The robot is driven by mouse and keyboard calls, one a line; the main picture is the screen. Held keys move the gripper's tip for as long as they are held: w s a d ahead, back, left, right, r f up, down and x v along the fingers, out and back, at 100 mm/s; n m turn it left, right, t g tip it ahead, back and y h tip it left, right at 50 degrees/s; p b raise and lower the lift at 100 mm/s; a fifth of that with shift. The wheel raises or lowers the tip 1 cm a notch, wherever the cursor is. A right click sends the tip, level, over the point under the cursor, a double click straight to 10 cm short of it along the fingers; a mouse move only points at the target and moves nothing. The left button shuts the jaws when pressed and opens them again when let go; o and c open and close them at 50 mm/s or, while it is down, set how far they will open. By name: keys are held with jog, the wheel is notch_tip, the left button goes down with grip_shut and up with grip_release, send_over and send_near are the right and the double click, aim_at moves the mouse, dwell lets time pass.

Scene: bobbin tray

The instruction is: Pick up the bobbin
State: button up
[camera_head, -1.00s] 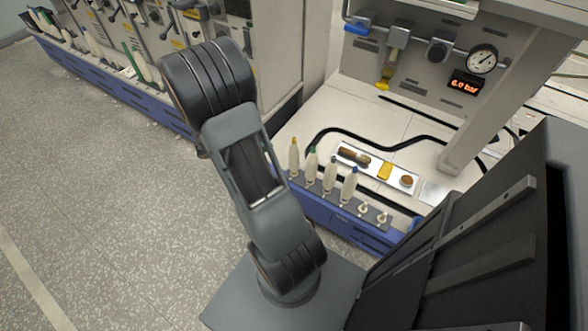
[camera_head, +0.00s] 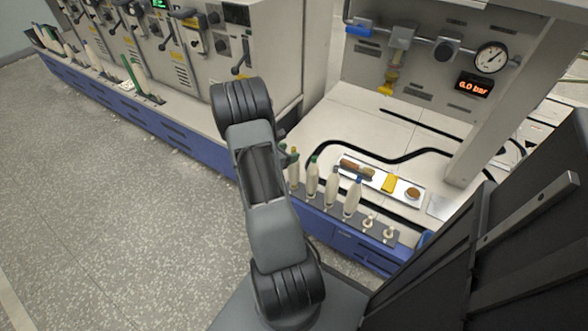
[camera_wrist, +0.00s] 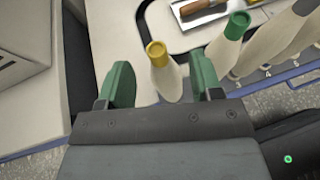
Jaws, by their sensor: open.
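My gripper (camera_wrist: 162,84) is open, with its two green fingers apart in the wrist view. A cream bobbin with a yellow top (camera_wrist: 166,80) shows in the gap between the fingers; I cannot tell how deep it sits between them, and its base is hidden by the gripper. In the head view this bobbin (camera_head: 294,172) is at the left end of a row, partly beside my arm, and the gripper is mostly hidden there. A green-topped bobbin (camera_head: 312,180) stands to its right, outside the right finger.
More bobbins stand to the right, one with a blue top (camera_head: 352,199), then two low pegs (camera_head: 368,222) without bobbins. Behind the row lies a white tray (camera_head: 424,205) with a brush, a yellow item and a brown disc. A black cable (camera_head: 400,158) curves across the bench.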

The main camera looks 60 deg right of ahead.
jog(key=shift+b+x, duration=0.85)
jog(key=shift+x, duration=1.75)
jog(key=shift+r, duration=0.1)
grip_shut()
